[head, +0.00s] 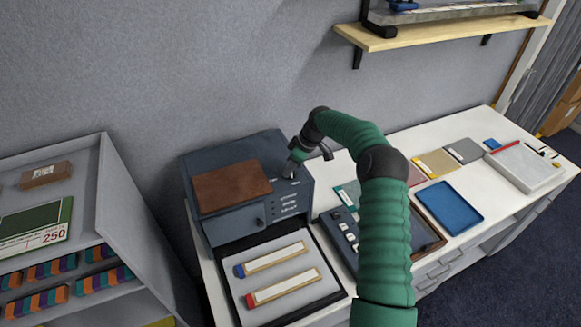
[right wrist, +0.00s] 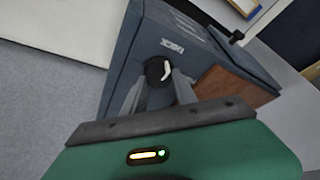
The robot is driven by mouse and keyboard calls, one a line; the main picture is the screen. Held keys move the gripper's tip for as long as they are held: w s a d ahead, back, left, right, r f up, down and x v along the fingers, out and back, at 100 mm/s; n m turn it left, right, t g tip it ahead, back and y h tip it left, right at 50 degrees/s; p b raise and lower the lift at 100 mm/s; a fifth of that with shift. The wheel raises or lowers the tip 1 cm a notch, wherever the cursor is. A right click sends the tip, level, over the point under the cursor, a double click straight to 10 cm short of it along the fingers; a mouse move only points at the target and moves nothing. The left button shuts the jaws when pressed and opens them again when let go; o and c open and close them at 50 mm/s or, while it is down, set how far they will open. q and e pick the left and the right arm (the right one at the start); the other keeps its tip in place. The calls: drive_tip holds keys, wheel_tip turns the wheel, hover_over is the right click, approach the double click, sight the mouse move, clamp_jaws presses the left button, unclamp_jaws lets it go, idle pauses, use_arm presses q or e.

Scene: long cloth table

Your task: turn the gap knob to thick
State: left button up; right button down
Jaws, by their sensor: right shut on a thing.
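The gap knob (right wrist: 153,68) is a dark round knob with a white pointer mark, on the slate-blue machine (head: 230,222). My right gripper (head: 291,170) reaches the right end of the machine's top in the head view. In the right wrist view my right gripper (right wrist: 158,88) has its grey fingers on either side of the knob, shut on it. White lettering (right wrist: 172,47) sits beside the knob, too small to read surely. The pointer's exact setting is unclear. In the head view the gripper mostly hides the knob. My left gripper is not in view.
A brown panel (head: 231,186) covers part of the machine's top. In front lies a tray (head: 262,312) with two labelled strips. A blue tray (head: 449,206) and coloured sheets lie to the right. A shelf unit (head: 123,197) stands at left, and a wooden shelf (head: 440,32) hangs above.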

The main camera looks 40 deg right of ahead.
drive_tip(key=shift+d+r+n, duration=0.15)
drive_tip(key=shift+d+n, duration=0.05)
drive_tip(key=shift+n, duration=0.3)
drive_tip(key=c, duration=1.2)
unclamp_jaws()
drive_tip(key=shift+o, duration=1)
drive_tip(key=b+v, duration=0.1)
drive_tip(key=v, duration=0.1)
drive_tip(key=b+v, duration=0.1)
drive_tip(key=v, duration=0.2)
drive_tip(key=shift+s+d+r+b, duration=0.1)
drive_tip(key=shift+d+b, duration=0.15)
drive_tip(key=shift+b, duration=0.1)
wheel_tip(320, 180, up, 10)
drive_tip(key=b, duration=0.1)
hover_over(298, 176)
drive_tip(key=s+d, duration=0.2)
drive_tip(key=s, duration=0.2)
drive_tip(key=shift+w+d+r, duration=0.15)
drive_tip(key=shift+w, duration=0.05)
